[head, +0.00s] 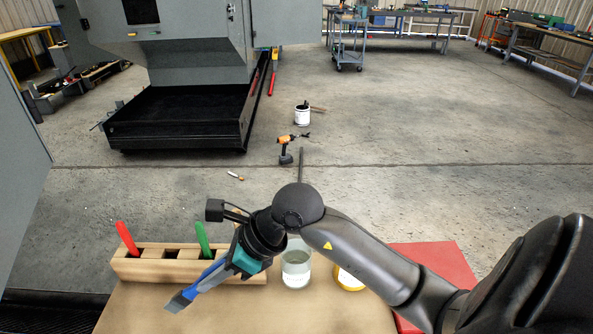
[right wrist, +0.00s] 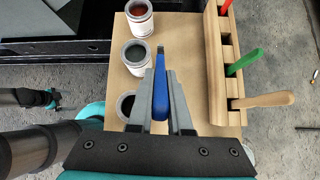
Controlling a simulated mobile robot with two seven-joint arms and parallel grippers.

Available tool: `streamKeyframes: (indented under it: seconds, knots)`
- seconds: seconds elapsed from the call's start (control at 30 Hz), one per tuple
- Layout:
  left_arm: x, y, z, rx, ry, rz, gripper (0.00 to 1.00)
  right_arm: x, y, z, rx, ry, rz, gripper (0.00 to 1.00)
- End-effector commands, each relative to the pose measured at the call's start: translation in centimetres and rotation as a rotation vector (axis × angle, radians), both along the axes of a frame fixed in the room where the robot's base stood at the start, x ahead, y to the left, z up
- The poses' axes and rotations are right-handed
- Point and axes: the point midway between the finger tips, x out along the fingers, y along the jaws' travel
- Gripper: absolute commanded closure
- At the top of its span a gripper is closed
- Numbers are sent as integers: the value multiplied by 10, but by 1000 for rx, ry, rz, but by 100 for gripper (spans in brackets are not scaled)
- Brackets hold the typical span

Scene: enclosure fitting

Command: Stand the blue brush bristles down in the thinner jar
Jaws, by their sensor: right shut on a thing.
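My right gripper (head: 222,273) is shut on the blue brush (head: 207,278) and holds it slanted above the table. The brush's wider greyish end (head: 178,302) points down and to the left in the head view. In the right wrist view the blue brush (right wrist: 160,92) lies between the two fingers of my right gripper (right wrist: 160,105). The thinner jar (head: 296,265), clear glass with a pale label, stands on the table to the right of the gripper, partly behind my right arm. The brush is apart from the jar.
A wooden rack (head: 140,268) holds a red handle (head: 127,238), a green handle (head: 203,238) and a wooden handle (right wrist: 263,100). Several paint cans (right wrist: 135,57) stand beside it.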

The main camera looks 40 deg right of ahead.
Motion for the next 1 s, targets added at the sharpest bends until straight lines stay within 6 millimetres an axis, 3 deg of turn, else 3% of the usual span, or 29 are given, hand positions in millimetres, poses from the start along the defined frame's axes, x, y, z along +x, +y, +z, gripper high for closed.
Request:
streamKeyframes:
  seconds: [0.23,0.47,0.73,0.9,1.0]
  knots:
    - [-2,1,15,2,4,0,0,22,-16,5,-140,122,-208,100]
    - [-4,3,27,4,7,-1,0,40,-56,9,-220,278,-503,100]
    - [-5,3,41,4,7,0,0,55,-136,27,-232,529,-955,100]
    - [-4,3,48,4,7,0,0,57,-188,43,-182,679,-1212,100]
    - [-4,3,51,4,7,0,0,56,-210,50,-153,740,-1312,100]
